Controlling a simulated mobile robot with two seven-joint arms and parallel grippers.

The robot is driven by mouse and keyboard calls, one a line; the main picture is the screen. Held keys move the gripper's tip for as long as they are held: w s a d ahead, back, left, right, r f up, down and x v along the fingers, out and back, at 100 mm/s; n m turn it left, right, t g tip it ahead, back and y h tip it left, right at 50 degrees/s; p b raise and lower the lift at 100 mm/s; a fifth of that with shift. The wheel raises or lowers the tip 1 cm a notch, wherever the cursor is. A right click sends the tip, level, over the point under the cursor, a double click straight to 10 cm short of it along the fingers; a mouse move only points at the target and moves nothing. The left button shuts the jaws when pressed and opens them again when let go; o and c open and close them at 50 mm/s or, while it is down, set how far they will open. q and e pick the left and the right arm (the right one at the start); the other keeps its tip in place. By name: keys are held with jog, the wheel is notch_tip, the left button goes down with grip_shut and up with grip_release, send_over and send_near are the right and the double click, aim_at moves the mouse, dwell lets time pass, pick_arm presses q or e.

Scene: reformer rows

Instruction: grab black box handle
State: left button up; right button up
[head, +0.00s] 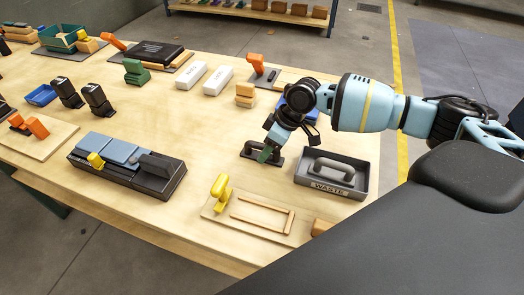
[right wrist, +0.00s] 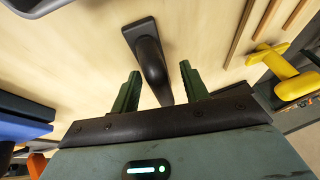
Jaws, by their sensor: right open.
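A black handle (head: 247,152) on a small black base stands on the wooden table. My right gripper (head: 266,155) is directly over it in the head view and hides part of it. In the right wrist view, the black handle (right wrist: 148,58) runs between the two green fingers of my open right gripper (right wrist: 160,78), one finger on each side. No contact with the handle shows. A dark grey box marked WASTE (head: 332,188) stands to the right, with a grey handle (head: 334,170) inside it. My left gripper is not in view.
A yellow handle (head: 220,190) stands on a board with a wooden frame (head: 262,215) in front of the gripper. A black case with blue panels (head: 125,165) is at left. White boxes (head: 190,77) and a wooden stack (head: 245,95) stand behind. Bare table lies left of the gripper.

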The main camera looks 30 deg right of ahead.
grip_shut()
dwell(0.3)
notch_tip(320, 180, up, 10)
jog(key=shift+r, duration=0.1)
dwell(0.4)
